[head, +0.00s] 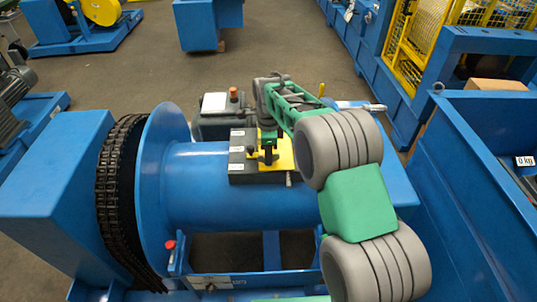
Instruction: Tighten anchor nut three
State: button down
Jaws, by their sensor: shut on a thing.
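My gripper (268,146) reaches down from the green and grey arm to a dark block (238,168) on top of the blue drum. It is shut on a small dark piece at a yellow plate (285,160) on this block. The arm and the small scale hide whether that piece is an anchor nut or a tool on one. The block has several small white labels along its left edge, too small to read. I cannot tell which nut is number three.
A large blue flange (162,190) and a dark chain (118,185) stand left of the drum (195,165). A grey machine with an orange knob (233,95) stands behind. A silver lever (362,106) sticks out at right. A blue bin (475,190) fills the right side.

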jog(key=shift+w+r, duration=0.1)
jog(key=shift+r, duration=0.1)
jog(key=c, duration=1.5)
grip_release()
jog(key=shift+f, duration=0.1)
notch_tip(320, 180, up, 8)
jog(key=shift+f+b, duration=0.1)
jog(key=shift+b, duration=0.25)
